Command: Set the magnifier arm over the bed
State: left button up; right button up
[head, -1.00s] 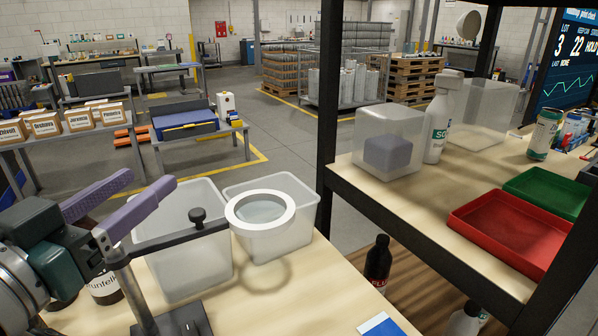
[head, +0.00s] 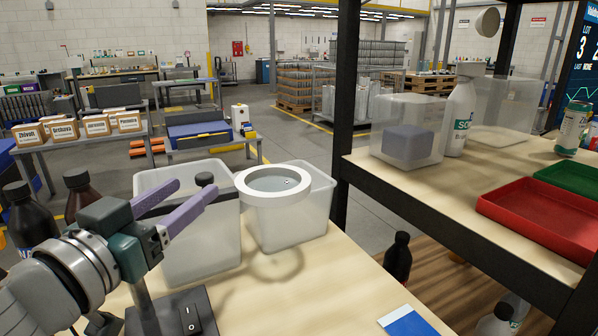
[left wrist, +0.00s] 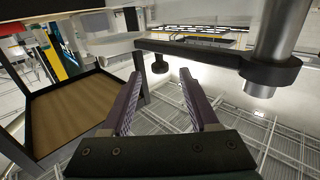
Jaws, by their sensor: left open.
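The magnifier has a white ring lens (head: 243,190), a dark arm ending beside it, a black knob (head: 204,179) and a black base with a switch (head: 190,316). The ring hangs over the front of the right clear bin. My left gripper (head: 192,189) is open, its purple fingers reaching across the arm just below the knob. In the left wrist view, the dark arm (left wrist: 205,54) crosses beyond the fingertips from a grey post (left wrist: 275,40). A knob (left wrist: 160,66) shows between the open fingers (left wrist: 158,85); contact cannot be told. I cannot make out a bed. My right gripper is not seen.
Two clear bins (head: 192,255) (head: 300,225) stand behind the magnifier. Dark bottles (head: 32,220) stand at the left. A black shelf post (head: 345,110) and a shelf with red tray (head: 540,220) are at the right. The front tabletop (head: 310,290) has clear room.

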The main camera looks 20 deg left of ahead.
aim_at(199, 183)
pick_arm(q)
jog(key=w, duration=0.5)
jog(key=shift+a, duration=0.2)
grip_shut()
dwell(0.3)
dwell(0.9)
